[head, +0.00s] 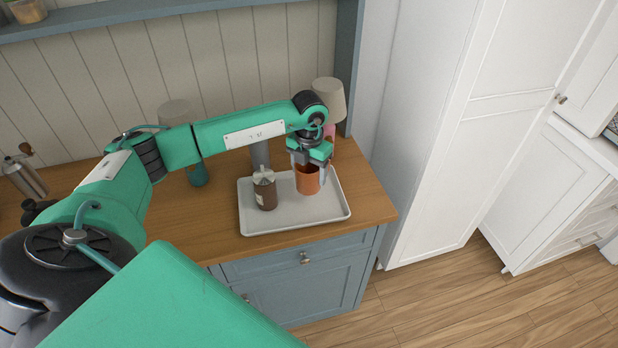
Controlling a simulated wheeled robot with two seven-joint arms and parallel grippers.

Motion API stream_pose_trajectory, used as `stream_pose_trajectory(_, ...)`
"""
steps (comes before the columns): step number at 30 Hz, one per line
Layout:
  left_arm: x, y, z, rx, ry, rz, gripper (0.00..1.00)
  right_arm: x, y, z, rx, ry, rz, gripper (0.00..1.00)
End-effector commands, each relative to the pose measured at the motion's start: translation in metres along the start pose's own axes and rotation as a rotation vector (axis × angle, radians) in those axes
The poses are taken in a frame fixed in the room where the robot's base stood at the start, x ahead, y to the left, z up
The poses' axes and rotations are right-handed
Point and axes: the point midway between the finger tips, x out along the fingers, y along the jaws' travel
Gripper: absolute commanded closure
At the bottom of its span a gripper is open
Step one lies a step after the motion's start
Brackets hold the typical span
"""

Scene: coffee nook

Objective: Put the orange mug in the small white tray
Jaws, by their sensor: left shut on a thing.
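The orange mug (307,180) is upright at the small white tray (289,219), over its right half. I cannot tell whether its base touches the tray floor. My left gripper (310,163) comes down from above and is shut on the mug's upper part, hiding some of its rim. The tray lies on the wooden counter near its right end. My right gripper is not in the view.
A brown jar with a pale lid (265,190) stands in the tray, left of the mug. Lamps with pale shades (329,98) stand behind my left arm. A metal grinder (25,175) is at the far left. A white cabinet (440,120) rises to the right.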

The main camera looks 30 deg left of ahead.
Motion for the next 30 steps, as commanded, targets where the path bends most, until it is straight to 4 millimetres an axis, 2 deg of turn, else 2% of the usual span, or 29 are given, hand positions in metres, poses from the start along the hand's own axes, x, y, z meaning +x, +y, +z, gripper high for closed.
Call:
stream_pose_trajectory(4,0.011,0.000,0.000,0.000,0.002,0.000,0.62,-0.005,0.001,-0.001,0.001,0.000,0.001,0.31)
stream_pose_trajectory(11,0.042,0.000,0.000,0.000,0.001,0.000,0.62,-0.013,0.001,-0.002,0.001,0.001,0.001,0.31)
stream_pose_trajectory(21,0.048,0.000,0.000,0.000,-0.001,0.000,0.62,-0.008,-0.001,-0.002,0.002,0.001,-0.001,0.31)
stream_pose_trajectory(22,0.048,0.000,0.000,0.000,0.000,0.001,0.31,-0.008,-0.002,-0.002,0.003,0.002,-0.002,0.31)
stream_pose_trajectory(25,0.046,0.000,0.000,0.000,0.000,0.001,0.11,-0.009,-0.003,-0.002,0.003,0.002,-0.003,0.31)
stream_pose_trajectory(30,0.046,0.000,0.000,0.000,0.000,0.001,0.11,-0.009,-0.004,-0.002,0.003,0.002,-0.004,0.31)
